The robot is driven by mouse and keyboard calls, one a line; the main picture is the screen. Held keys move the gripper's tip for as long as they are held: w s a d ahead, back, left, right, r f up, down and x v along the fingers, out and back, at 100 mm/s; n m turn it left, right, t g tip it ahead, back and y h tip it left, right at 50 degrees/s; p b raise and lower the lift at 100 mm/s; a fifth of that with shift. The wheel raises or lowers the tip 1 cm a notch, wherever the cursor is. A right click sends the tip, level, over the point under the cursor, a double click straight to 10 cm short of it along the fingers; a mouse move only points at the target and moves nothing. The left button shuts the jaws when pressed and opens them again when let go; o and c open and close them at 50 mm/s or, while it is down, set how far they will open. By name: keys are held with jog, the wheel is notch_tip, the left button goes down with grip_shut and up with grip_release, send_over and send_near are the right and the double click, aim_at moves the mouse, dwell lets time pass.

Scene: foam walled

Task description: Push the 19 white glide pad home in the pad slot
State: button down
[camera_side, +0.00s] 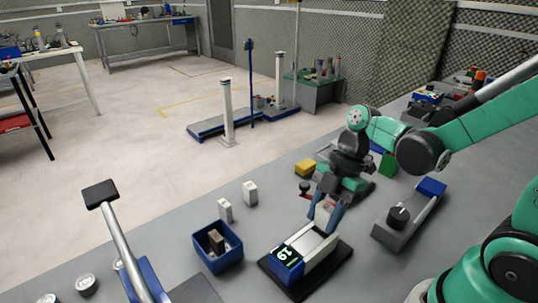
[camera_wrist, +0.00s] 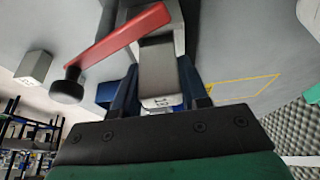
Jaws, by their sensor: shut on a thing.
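In the side view the fixture (camera_side: 305,246) marked 19, with a blue front and a pale top channel, sits on a black base plate. My gripper (camera_side: 324,212) has its blue fingers pointing down at the far end of this fixture. In the wrist view my gripper (camera_wrist: 157,92) is shut on a pale block with small dark marks, the white glide pad (camera_wrist: 158,70). Its far end and the slot are hidden, so I cannot tell how deep it sits. A red lever (camera_wrist: 118,42) with a black knob lies beside the pad; it also shows in the side view (camera_side: 328,203).
A blue bin (camera_side: 232,262) holding a brown block stands left of the fixture, with two white blocks (camera_side: 225,210) (camera_side: 250,192) behind it. A grey fixture (camera_side: 392,236) with a black knob stands right. A yellow block (camera_side: 305,167) lies behind. A metal lever (camera_side: 122,245) rises at front left.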

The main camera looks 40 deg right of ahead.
aim_at(330, 207)
jog(key=shift+f, duration=0.7)
jog(key=shift+c, duration=1.8)
grip_release()
jog(key=shift+f, duration=0.1)
jog(key=shift+v, duration=2.85)
jog(key=r+m+t+h, duration=0.1)
jog(key=m+t, duration=0.1)
jog(key=m, duration=0.4)
jog(key=w+r+m+t+h, duration=0.1)
jog(key=m+t+h, duration=0.1)
jog(key=m, duration=0.4)
jog(key=w+r+m+t+h, duration=0.1)
jog(key=m+t, duration=0.2)
jog(key=m, duration=0.3)
jog(key=shift+w+a+r, duration=0.1)
jog(key=shift+a+r, duration=0.15)
